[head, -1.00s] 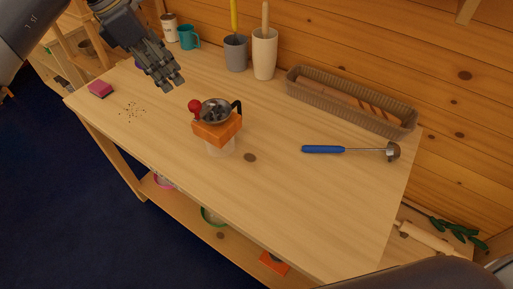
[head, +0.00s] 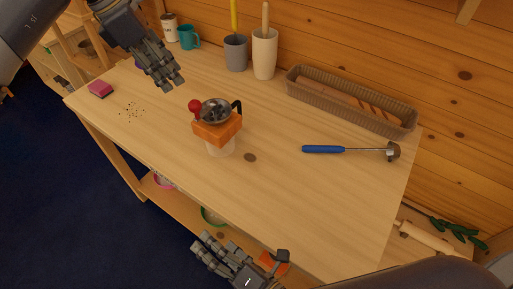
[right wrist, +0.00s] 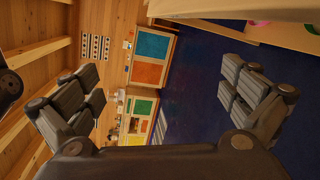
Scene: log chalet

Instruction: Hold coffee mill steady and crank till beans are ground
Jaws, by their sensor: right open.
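The coffee mill (head: 218,130) stands upright on the table (head: 290,200). It has an orange body, a pale lower part, a metal bowl on top with dark contents, and a crank with a red knob (head: 195,106). My left gripper (head: 172,84) hangs above the table, up and left of the mill and apart from it; whether its fingers are open or shut is unclear. My right gripper (head: 205,255) is at the table's front edge, below the mill in the head view. In the right wrist view its fingers (right wrist: 160,105) are spread wide with nothing between them.
A blue-handled ladle (head: 340,149) lies right of the mill. A long wicker basket (head: 350,100) stands along the wall. A grey cup (head: 236,53), a cream vase (head: 264,54) and a teal mug (head: 188,37) stand at the back. A pink sponge (head: 100,89) and dark specks (head: 131,112) are at left.

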